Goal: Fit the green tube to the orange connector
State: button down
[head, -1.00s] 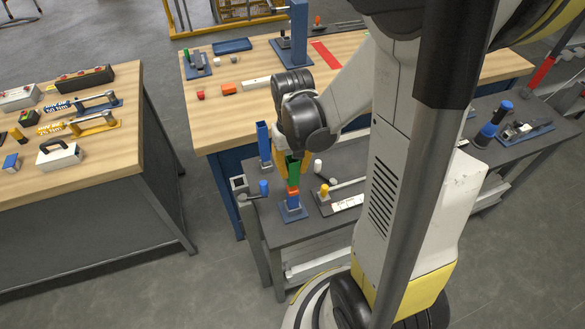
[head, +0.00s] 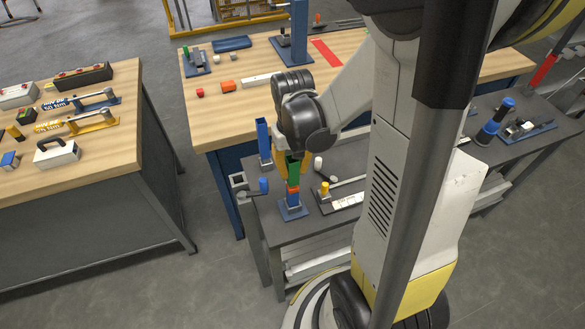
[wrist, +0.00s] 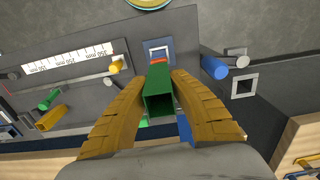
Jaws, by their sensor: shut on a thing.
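The green tube (head: 293,170) is a square, hollow piece that stands upright in the head view. My gripper (wrist: 159,82) is shut on it, with a yellow-brown finger on each side in the wrist view, where its open end (wrist: 160,105) faces the camera. The orange connector (head: 293,189) is directly below the tube, on top of a blue post (head: 293,200) with a square blue base (head: 293,211). A sliver of the connector shows past the tube in the wrist view (wrist: 157,60). Tube and connector look in line and touching; how deep the fit is cannot be told.
A blue upright holder (head: 263,138) stands behind left on the grey bench (head: 275,232). A vise-like clamp with a blue handle (head: 264,186) is at the bench's left edge. A ruler fixture (head: 346,203) with a yellow knob lies to the right.

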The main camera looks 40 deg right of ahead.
jog(key=shift+f+b, duration=0.85)
jog(key=shift+f, duration=0.05)
jog(key=c, duration=1.2)
grip_release()
jog(key=shift+o, duration=0.6)
jog(key=o, duration=0.5)
jog(key=shift+r, duration=0.1)
notch_tip(320, 180, up, 7)
jog(key=p, duration=0.5)
